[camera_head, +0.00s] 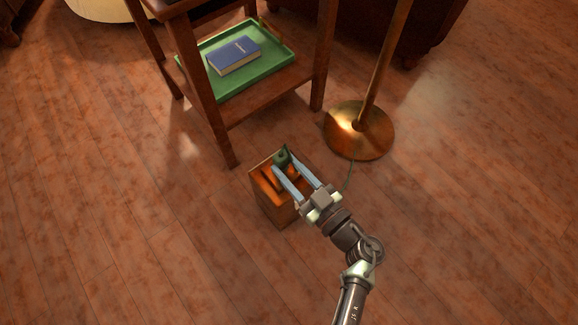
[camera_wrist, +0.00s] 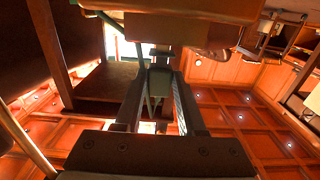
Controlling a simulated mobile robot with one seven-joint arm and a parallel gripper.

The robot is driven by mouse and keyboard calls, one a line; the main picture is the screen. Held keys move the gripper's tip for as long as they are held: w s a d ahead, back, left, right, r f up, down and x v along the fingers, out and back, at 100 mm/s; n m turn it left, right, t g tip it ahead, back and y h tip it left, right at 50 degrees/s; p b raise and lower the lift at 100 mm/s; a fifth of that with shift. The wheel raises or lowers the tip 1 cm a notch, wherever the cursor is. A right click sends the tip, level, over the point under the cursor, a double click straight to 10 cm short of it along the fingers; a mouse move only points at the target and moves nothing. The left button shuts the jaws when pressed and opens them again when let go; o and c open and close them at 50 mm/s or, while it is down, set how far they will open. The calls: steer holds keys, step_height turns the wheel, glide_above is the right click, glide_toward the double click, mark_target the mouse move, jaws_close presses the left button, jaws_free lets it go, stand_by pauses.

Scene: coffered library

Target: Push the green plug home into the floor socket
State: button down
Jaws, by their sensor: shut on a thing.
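The green plug (camera_head: 281,156) is at the tips of my gripper (camera_head: 283,161), over the far edge of a wooden box (camera_head: 277,209) on the floor. My gripper is shut on it, with the two pale fingers on either side. The box has an orange-lit top; socket openings cannot be made out, and I cannot tell how deep the plug sits. A thin green cord (camera_head: 350,172) shows to the right, near the lamp base. In the wrist view a dark green shape (camera_wrist: 158,84) shows between the fingers, likely the plug; its front end is hidden.
A brass floor lamp (camera_head: 359,132) stands just right of the box. A wooden side table (camera_head: 262,108) behind it holds a green tray (camera_head: 283,62) with a blue book (camera_head: 234,55). Dark furniture stands at the back. The floor to the left is clear.

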steer(key=shift+f+b, duration=0.55)
steer(key=shift+f, duration=0.15)
steer(key=shift+c, duration=2.1)
jaws_free()
steer(key=shift+r, duration=0.1)
steer(key=p+v, duration=0.3)
steer(key=v, duration=1)
